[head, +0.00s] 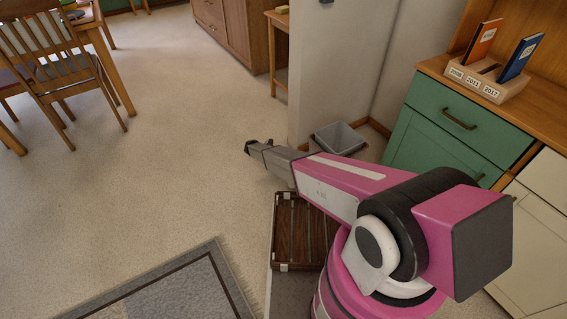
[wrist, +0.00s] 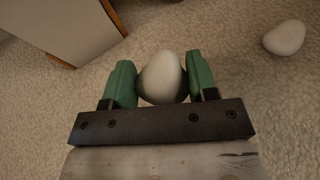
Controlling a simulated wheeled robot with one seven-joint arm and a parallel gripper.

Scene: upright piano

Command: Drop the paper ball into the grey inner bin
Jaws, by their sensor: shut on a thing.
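A pale, smooth, rounded thing, taken as the paper ball (wrist: 162,78), sits between the green fingers of my gripper (wrist: 160,82) in the wrist view. The fingers press it from both sides, with carpet-like floor behind it. In the head view my gripper (head: 260,148) reaches out to the left over the floor; the ball cannot be made out there. The grey inner bin (head: 338,138) stands by the wall corner, right of my gripper and apart from it. Its top is open, and its lower part is hidden behind my arm.
A second pale rounded thing (wrist: 284,38) lies on the floor in the wrist view. A green cabinet (head: 455,125) stands right of the bin, and a wooden chair (head: 62,75) is at the left. A grey rug (head: 175,290) lies at the front. The middle floor is clear.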

